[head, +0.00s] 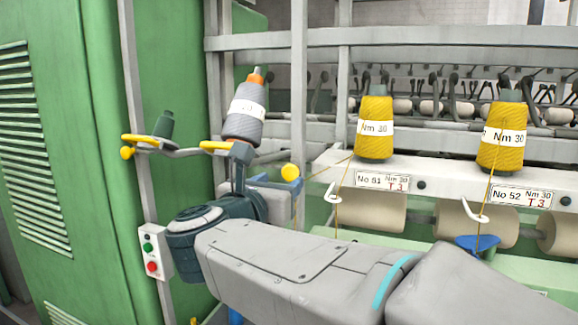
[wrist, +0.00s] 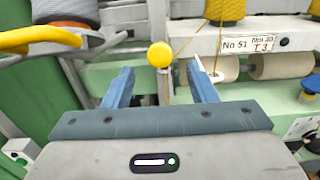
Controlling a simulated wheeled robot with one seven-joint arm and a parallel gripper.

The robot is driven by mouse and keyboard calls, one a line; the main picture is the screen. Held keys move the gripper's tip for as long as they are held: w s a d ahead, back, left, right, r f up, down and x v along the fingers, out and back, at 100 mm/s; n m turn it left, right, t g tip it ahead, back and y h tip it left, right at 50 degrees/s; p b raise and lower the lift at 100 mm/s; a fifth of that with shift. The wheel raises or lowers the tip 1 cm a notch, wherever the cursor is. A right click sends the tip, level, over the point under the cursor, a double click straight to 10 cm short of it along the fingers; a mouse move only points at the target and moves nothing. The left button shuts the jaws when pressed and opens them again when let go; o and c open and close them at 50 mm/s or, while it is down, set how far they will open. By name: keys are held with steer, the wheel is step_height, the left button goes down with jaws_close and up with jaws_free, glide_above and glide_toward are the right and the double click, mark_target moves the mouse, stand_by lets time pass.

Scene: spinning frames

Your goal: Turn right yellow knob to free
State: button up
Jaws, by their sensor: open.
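A round yellow knob (head: 290,172) stands right of the spool holder in the head view. In the wrist view the yellow knob (wrist: 160,54) sits on a thin upright stem, between and beyond the two blue fingertips of my gripper (wrist: 161,80). My gripper is open and the fingers show no contact with the knob. Another yellow knob (head: 127,152) is at the far left end of the holder bar.
A grey cone spool (head: 245,110) stands on the holder, with a yellow handle (head: 215,145) beside it. Yellow cones (head: 375,128) stand on the white rail (head: 440,183) at right, with threads running down. A button box (head: 155,252) is on the green cabinet (head: 105,215).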

mark_target(289, 174)
steer(key=p+x, duration=0.1)
steer(key=x, duration=0.4)
steer(key=c, duration=1)
